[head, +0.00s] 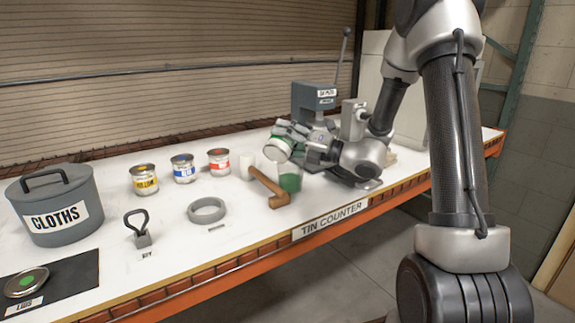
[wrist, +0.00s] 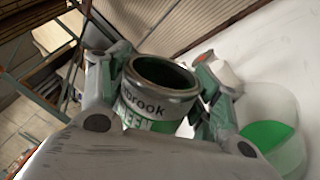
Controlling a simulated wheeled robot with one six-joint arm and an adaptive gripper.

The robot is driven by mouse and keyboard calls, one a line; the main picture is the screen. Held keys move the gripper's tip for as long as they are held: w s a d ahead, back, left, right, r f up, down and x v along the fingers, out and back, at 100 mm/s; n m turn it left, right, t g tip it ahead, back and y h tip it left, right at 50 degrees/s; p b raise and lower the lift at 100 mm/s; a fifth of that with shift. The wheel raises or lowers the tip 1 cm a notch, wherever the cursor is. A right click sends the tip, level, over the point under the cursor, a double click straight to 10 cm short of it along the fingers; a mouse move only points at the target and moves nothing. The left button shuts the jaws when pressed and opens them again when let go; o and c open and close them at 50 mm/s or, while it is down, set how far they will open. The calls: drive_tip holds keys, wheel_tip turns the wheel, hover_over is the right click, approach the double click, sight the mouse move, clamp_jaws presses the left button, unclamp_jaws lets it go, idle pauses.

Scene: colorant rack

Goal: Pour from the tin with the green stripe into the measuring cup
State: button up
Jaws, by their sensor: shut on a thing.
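The tin with the green stripe (head: 278,150) is held in my gripper (head: 291,139), off the counter and tilted, at the upper left of the measuring cup. In the wrist view the tin (wrist: 150,108) is lidless and its inside looks dark green. My gripper's fingers (wrist: 160,100) close on its two sides. The clear measuring cup (head: 290,180) stands on the counter with green paint in it. It also shows at the right of the wrist view (wrist: 275,125), apart from the tin. I see no stream between them.
Yellow (head: 144,180), blue (head: 183,169) and red (head: 219,162) tins stand farther left. A grey ring (head: 206,210) lies in front. A grey press (head: 315,100) stands behind.

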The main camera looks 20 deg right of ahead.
sight(271, 146)
drive_tip(key=shift+w+d+r+m+p, duration=0.1)
drive_tip(key=shift+r+m+p, duration=0.1)
drive_tip(key=shift+m, duration=0.45)
drive_tip(key=shift+w+d+r+m+p, duration=0.1)
drive_tip(key=shift+m+p, duration=0.05)
drive_tip(key=shift+m, duration=0.5)
idle(1.9)
drive_tip(key=shift+f, duration=0.15)
idle(0.7)
